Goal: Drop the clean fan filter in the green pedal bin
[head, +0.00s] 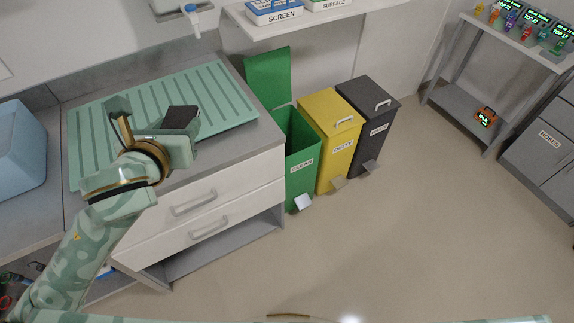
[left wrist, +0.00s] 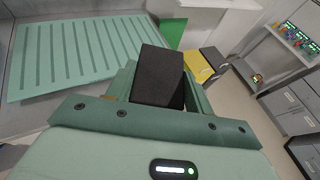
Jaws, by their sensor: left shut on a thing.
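My left gripper (head: 178,134) is shut on the fan filter (head: 181,117), a dark, flat block. It holds the filter above the front part of the ribbed green mat on the counter. The filter also shows in the left wrist view (left wrist: 158,78), tilted between the fingers. The green pedal bin (head: 300,158), labelled CLEAN, stands at the right end of the counter with its lid (head: 268,78) raised. The bin is to the right of my left gripper. In the left wrist view the filter hides most of the bin. My right gripper is not in view.
A closed yellow bin (head: 340,150) and a closed dark bin (head: 378,125) stand right of the green one. The ribbed mat (head: 215,88) covers the counter. A shelf (head: 300,18) hangs above the bins. The floor (head: 390,235) in front is clear.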

